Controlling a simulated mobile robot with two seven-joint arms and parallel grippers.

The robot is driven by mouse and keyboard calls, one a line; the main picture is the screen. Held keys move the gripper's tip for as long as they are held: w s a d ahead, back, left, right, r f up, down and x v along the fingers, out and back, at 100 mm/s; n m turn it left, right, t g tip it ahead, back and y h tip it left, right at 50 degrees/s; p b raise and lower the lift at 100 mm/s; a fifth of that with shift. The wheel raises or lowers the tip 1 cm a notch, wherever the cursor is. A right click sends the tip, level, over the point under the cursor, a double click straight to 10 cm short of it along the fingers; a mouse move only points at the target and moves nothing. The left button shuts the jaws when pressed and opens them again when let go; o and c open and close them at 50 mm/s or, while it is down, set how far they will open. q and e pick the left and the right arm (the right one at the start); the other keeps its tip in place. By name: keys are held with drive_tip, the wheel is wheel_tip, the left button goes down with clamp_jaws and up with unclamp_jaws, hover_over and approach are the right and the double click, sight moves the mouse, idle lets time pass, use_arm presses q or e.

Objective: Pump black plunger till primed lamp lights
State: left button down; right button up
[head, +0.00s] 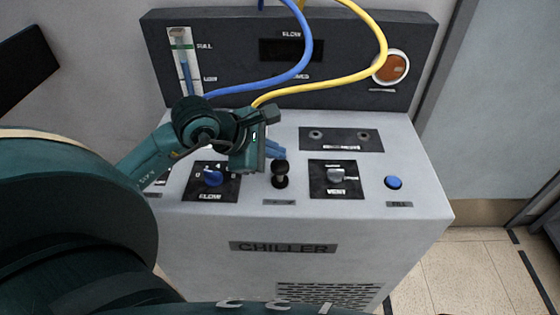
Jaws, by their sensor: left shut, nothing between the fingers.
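The black plunger (280,174) stands upright on the top of the grey chiller (421,160), between the blue flow knob and the vent knob. My left gripper (272,118) is shut and empty, above and slightly left of the plunger, apart from it in the picture. No right gripper shows. A round amber lamp (393,67) sits at the right of the dark back panel. I cannot read its label, nor tell whether it is lit.
A blue hose (306,45) and a yellow hose (384,43) arch over the chiller's back. The blue flow knob (212,177), grey vent knob (336,174) and blue fill button (393,183) flank the plunger. A level gauge (183,65) stands at the back left.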

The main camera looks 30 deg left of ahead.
sight(275, 166)
use_arm(q)
drive_tip(key=shift+r+p, duration=1.5)
drive_tip(key=shift+r, duration=1.1)
drive_tip(key=shift+f, duration=0.1)
